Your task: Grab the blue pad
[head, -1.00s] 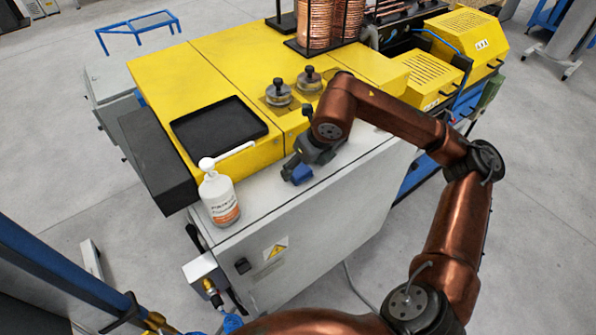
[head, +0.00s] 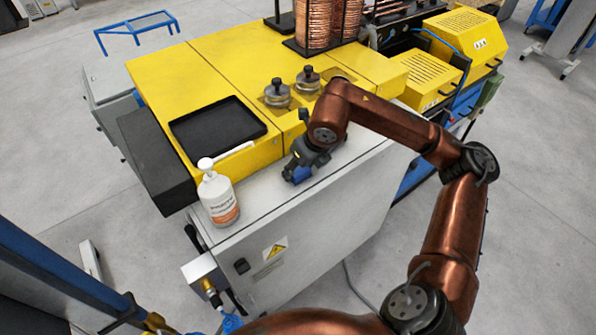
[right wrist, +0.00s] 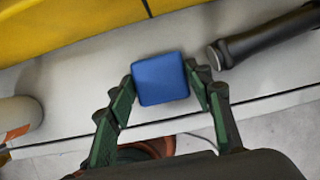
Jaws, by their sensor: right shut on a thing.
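The blue pad (right wrist: 160,79) is a small blue block in the right wrist view, between the fingers of my right gripper (right wrist: 160,80). The fingers touch its left and right sides, so the gripper is shut on it. In the head view the blue pad (head: 301,175) shows at the tip of my right gripper (head: 296,168), at the white ledge of the machine. I cannot tell whether the pad still touches the ledge. My left gripper is not in view.
A white pump bottle (head: 218,197) stands on the ledge to the left. A black tray (head: 217,130) lies on the yellow machine top (head: 190,75), near two metal knobs. A dark cylindrical handle (right wrist: 262,40) lies close to the right finger in the right wrist view.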

